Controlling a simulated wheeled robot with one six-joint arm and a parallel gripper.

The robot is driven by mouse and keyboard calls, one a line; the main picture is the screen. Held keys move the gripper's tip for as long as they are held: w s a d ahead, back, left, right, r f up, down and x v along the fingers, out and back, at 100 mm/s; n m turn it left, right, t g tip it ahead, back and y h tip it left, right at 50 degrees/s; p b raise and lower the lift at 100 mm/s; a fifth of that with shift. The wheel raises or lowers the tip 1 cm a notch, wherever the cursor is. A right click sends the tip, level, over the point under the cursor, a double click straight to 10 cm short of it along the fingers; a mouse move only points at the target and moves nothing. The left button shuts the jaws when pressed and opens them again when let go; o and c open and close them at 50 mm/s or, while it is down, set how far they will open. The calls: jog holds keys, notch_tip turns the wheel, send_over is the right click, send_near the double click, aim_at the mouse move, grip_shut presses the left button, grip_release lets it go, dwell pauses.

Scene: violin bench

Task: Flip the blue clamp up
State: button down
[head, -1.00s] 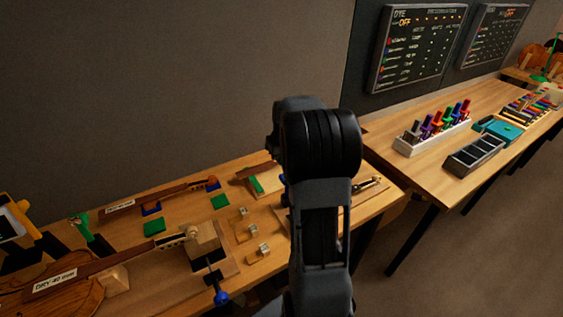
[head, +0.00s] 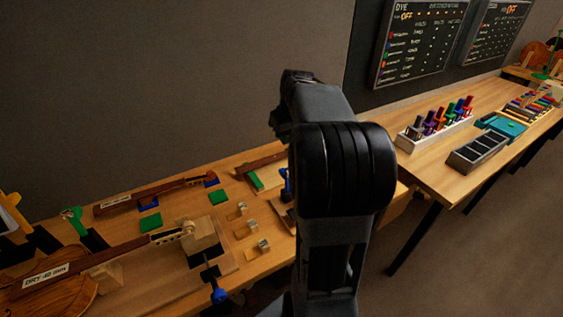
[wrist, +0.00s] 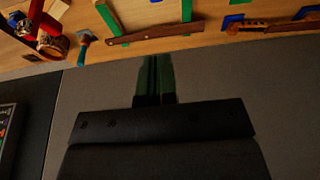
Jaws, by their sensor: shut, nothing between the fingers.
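A blue clamp with a blue knob (head: 218,295) hangs at the front edge of the near bench, below a wooden block. Another small upright blue part (head: 285,183) shows just left of my arm; I cannot tell whether it is a clamp. My gripper (wrist: 155,78) is shut and empty in the wrist view, its two dark green fingers together in front of a plain grey surface, apart from the bench things. In the head view my arm hides the gripper and part of the bench.
The near bench (head: 150,285) holds violin parts, green pads (head: 150,222) and small wooden blocks (head: 245,228). A green clamp (head: 72,218) stands at left. The far bench holds a rack of coloured bottles (head: 436,124) and a dark tray (head: 480,152).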

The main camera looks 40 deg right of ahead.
jog(key=p, duration=0.2)
send_over(282, 168)
jog(key=f, duration=0.9)
jog(key=shift+s+a+f, duration=0.2)
jog(key=shift+a+f, duration=0.05)
jog(key=shift+f, duration=1.1)
jog(key=shift+w+d+g+p, duration=0.2)
jog(key=shift+g+p, duration=0.2)
jog(key=shift+p, duration=0.3)
jog(key=shift+w+f+b, duration=0.45)
jog(key=shift+w+f, duration=0.1)
jog(key=shift+w, duration=0.15)
jog(key=shift+s, duration=0.1)
jog(key=shift+s+r, duration=0.1)
